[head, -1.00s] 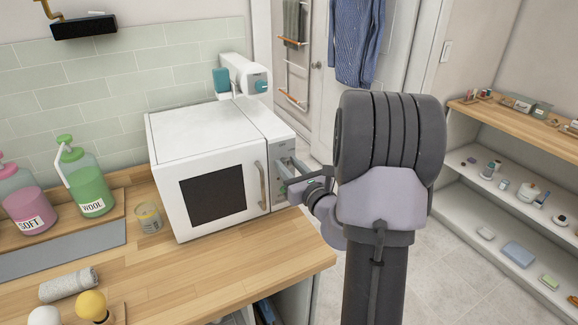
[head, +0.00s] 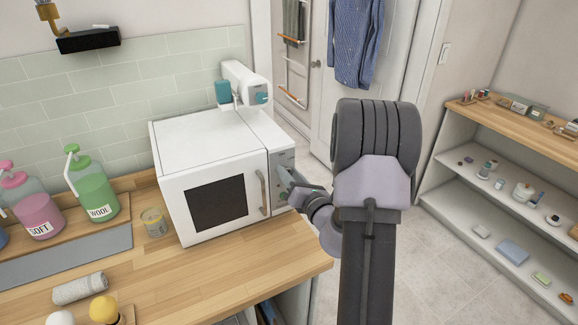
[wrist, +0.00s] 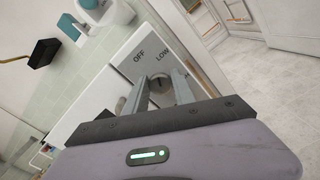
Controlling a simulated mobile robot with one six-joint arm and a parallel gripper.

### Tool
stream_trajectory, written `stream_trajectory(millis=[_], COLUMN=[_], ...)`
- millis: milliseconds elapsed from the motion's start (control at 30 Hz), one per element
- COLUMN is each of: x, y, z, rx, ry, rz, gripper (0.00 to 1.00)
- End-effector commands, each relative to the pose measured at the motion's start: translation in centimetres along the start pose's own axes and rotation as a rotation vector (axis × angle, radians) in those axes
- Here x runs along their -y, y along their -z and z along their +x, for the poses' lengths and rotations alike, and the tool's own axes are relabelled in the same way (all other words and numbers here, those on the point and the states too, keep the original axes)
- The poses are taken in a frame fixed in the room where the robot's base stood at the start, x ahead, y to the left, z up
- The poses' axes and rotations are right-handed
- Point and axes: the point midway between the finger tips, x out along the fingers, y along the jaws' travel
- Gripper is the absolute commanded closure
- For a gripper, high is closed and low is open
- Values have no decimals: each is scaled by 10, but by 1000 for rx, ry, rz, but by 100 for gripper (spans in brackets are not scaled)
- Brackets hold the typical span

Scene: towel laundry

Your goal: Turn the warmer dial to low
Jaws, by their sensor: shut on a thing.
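The white towel warmer (head: 212,144) stands on the wooden counter, its door shut. Its narrow control panel (head: 281,158) is on the right of the front. In the wrist view the round grey dial (wrist: 159,80) sits on the panel between my two fingers. The printed words OFF and LOW show above it, and part of a third label shows at the right. A small dark mark shows on the dial; I cannot tell exactly which label it points to. My gripper (head: 284,174) reaches the panel from the right and is shut on the dial. In the head view it hides the dial.
A white and teal device (head: 244,85) is behind the warmer's top. A glass jar (head: 153,222), green WOOL bottle (head: 96,190) and pink SOFT bottle (head: 38,215) stand left. A rolled towel (head: 80,288) lies in front. Shelves (head: 500,215) stand at the right.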

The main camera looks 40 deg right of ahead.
Motion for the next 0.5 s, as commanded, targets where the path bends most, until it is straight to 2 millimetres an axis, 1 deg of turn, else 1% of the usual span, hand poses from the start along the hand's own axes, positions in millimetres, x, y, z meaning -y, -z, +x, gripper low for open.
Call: stream_trajectory(millis=[33,200,500], x=[-2,-1,0], y=[-3,-3,-1], z=[0,0,0], rx=[-4,-3,-3], ry=[2,1,1], rz=[43,193,401], gripper=[100,100,100])
